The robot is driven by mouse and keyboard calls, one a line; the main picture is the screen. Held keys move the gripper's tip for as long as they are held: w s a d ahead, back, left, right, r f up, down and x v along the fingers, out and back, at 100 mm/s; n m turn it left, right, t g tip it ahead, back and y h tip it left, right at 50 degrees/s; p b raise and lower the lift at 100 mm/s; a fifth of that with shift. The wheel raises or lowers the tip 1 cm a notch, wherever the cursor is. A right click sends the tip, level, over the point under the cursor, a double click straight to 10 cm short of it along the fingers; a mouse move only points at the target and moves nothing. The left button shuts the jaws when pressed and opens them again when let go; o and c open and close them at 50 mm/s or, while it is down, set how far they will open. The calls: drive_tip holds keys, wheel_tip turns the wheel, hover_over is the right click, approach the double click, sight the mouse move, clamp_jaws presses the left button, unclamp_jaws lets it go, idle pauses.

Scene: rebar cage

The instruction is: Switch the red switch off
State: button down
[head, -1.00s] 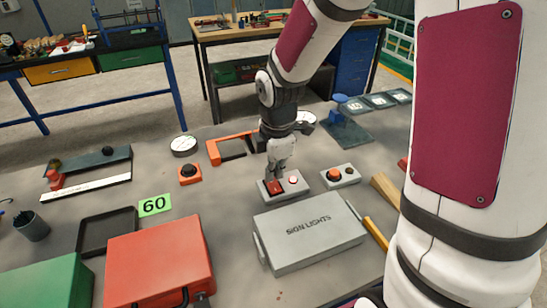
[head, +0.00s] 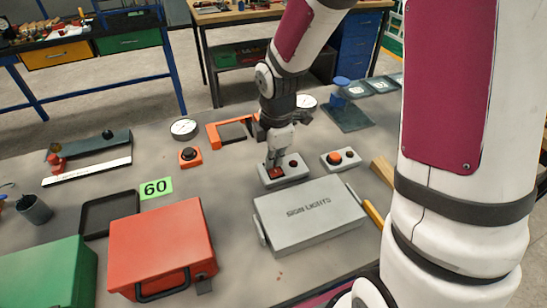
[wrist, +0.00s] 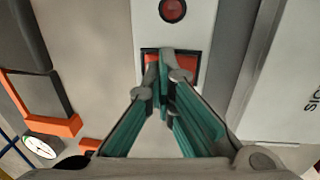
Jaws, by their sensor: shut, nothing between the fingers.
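The red switch (head: 277,172) is a red rocker in a dark frame on a small grey box (head: 294,173) on the table. In the wrist view the red switch (wrist: 190,66) is partly hidden behind my fingertips. A round dark red lamp (head: 293,162) sits on the same box beside the switch; it looks unlit, and shows at the top of the wrist view (wrist: 172,9). My gripper (head: 273,163) is shut and empty, pointing down with its tips at the switch. In the wrist view the tips (wrist: 165,62) overlap the rocker; I cannot tell whether they press on it.
A grey "SIGN LIGHTS" case (head: 310,216) lies just in front of the switch box. A second box with an orange button (head: 334,158) stands to the right.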

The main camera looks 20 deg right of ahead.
drive_tip(key=shift+s, duration=0.2)
drive_tip(key=shift+s+p, duration=0.45)
drive_tip(key=shift+s, duration=0.2)
drive_tip(key=shift+r+p, duration=0.45)
drive_tip(key=shift+r, duration=0.15)
wheel_tip(320, 180, up, 13)
drive_tip(key=s+p, duration=0.1)
drive_tip(key=p, duration=0.2)
drive_tip(key=shift+s+f, duration=0.15)
drive_tip(key=shift+s, duration=0.2)
